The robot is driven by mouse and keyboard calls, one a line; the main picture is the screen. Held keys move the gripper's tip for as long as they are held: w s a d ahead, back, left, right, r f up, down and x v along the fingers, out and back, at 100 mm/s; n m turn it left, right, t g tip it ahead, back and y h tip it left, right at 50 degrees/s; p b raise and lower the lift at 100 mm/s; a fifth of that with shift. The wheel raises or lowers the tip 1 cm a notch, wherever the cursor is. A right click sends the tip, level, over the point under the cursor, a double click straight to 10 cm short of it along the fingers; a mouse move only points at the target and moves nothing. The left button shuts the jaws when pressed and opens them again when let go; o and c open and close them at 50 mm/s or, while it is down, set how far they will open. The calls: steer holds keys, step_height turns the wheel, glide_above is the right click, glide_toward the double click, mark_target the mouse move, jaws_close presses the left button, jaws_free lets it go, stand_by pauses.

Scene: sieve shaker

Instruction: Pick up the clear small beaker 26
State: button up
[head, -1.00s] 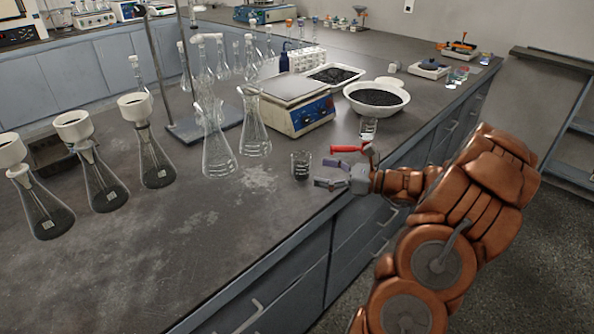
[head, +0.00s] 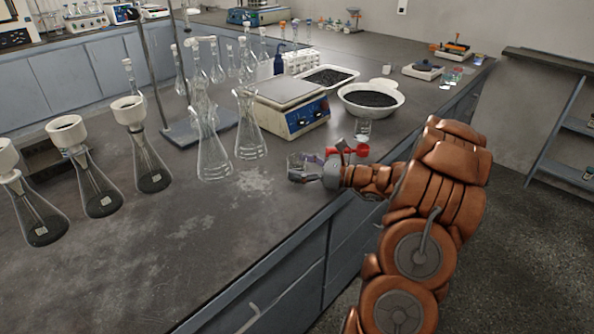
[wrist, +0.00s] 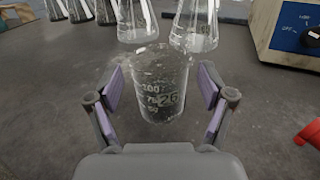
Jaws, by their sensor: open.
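The clear small beaker 26 (wrist: 160,85) stands upright on the dark bench, with "26" and volume marks on its front in the wrist view. In the head view the beaker (head: 295,166) is partly hidden by my gripper. My gripper (wrist: 160,92) is open, with one purple-padded finger on each side of the beaker. Small gaps show between the pads and the glass. In the head view my gripper (head: 308,168) reaches in low over the bench from the right.
Tall clear flasks (head: 213,150) stand just behind the beaker. Another small beaker (head: 363,130) and a white bowl of dark grains (head: 370,100) stand to the right. The bench at front left is bare.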

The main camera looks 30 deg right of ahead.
steer(key=c, duration=1.3)
steer(key=shift+r, duration=0.15)
steer(key=shift+r, duration=1.8)
steer(key=shift+s+d+r, duration=0.6)
steer(key=shift+s+d, duration=1.3)
steer(key=shift+s, duration=5.65)
steer(key=shift+s+r+p, duration=0.2)
steer(key=shift+r+p, duration=1.85)
steer(key=shift+r, duration=0.45)
